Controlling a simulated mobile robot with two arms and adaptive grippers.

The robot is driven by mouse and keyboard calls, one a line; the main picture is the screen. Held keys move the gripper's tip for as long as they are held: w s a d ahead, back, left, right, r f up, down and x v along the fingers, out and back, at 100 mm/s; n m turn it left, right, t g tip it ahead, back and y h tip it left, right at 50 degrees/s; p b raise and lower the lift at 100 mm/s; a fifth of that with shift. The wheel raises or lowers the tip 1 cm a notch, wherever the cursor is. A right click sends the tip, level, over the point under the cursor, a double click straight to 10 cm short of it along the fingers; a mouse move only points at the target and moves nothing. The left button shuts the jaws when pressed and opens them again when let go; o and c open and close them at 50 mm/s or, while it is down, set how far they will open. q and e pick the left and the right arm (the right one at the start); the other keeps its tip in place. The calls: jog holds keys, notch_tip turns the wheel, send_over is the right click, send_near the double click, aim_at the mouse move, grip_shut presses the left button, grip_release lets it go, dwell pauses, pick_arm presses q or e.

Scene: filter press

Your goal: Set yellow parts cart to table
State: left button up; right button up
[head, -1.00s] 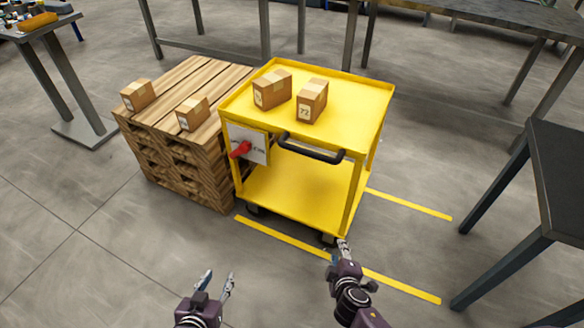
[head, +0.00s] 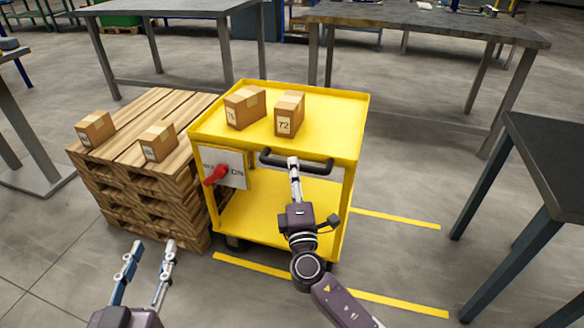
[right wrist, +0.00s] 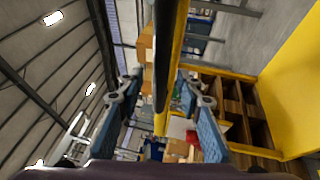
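The yellow parts cart (head: 262,215) stands upright beside the pallet stack, with a black handle (head: 318,169) on its near side. Two cartons (head: 245,107) (head: 289,113) rest on the top shelf. My left gripper (head: 149,254) is open and empty, low at the left.
A wooden pallet stack (head: 130,180) with two cartons stands close left of the cart. Dark tables stand behind (head: 420,25) and at right (head: 550,150). Yellow floor lines (head: 395,218) run under the cart's right side. Floor between cart and right table is clear.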

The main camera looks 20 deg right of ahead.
jog(key=shift+x, duration=1.3)
grip_shut()
